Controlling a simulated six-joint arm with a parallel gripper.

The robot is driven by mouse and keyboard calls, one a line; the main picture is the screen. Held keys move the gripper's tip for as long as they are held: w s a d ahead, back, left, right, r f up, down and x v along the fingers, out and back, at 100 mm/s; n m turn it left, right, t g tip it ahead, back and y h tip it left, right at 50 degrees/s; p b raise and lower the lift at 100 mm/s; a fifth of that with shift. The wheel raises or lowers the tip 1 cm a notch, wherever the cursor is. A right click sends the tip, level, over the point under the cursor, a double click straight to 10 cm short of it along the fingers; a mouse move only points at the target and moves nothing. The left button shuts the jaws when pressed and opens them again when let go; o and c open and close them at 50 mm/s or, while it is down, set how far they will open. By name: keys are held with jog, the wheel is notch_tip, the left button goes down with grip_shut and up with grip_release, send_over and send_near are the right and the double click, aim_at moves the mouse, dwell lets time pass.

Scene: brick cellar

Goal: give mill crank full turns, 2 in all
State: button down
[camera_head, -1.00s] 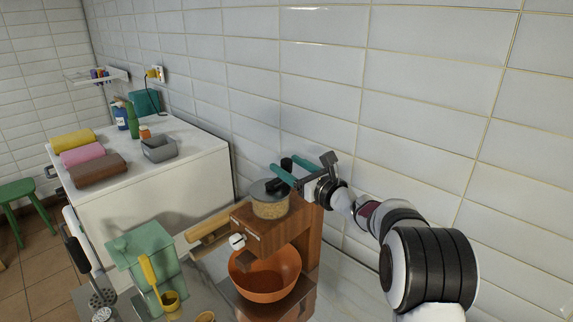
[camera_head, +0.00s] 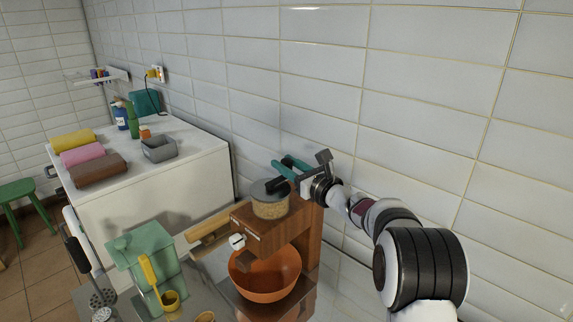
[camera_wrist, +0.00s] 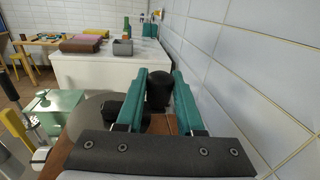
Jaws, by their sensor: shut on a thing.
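The wooden mill (camera_head: 262,232) stands with a glass hopper of grain (camera_head: 270,208) under a round grey lid. A dark crank arm (camera_head: 276,186) lies across the lid. My gripper (camera_head: 281,161) reaches in from the right, its teal fingers low over the mill's far right side by the wall. In the wrist view the black crank knob (camera_wrist: 158,88) stands upright between the two fingers, and my gripper is shut on it. In the head view the fingers mostly hide the knob. An orange bowl (camera_head: 266,278) sits under the mill's spout.
A white tiled wall (camera_head: 430,110) runs close behind the mill and my gripper. A white cabinet (camera_head: 150,190) with rolled towels and a grey bin (camera_head: 159,149) is farther back.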

jog(key=shift+s+d+m+t+h, duration=0.25)
jog(key=shift+s+m+t+h, duration=0.25)
jog(key=shift+m+h, duration=0.75)
jog(key=shift+s+d+m+t+h, duration=0.3)
jog(key=shift+m+t+h, duration=0.4)
jog(key=shift+h, duration=1.05)
jog(key=shift+s+d+m+t+h, duration=0.15)
jog(key=shift+s+m+t+h, duration=0.35)
jog(key=shift+m+h, duration=0.8)
jog(key=shift+h, duration=0.4)
jog(key=shift+n, duration=0.25)
jog(key=c, duration=0.5)
grip_release()
jog(key=s, duration=0.5)
jog(key=s+d, duration=0.1)
jog(key=s, duration=0.9)
jog(key=shift+s+d, duration=0.15)
jog(key=shift+s, duration=0.25)
jog(key=shift+c, duration=0.2)
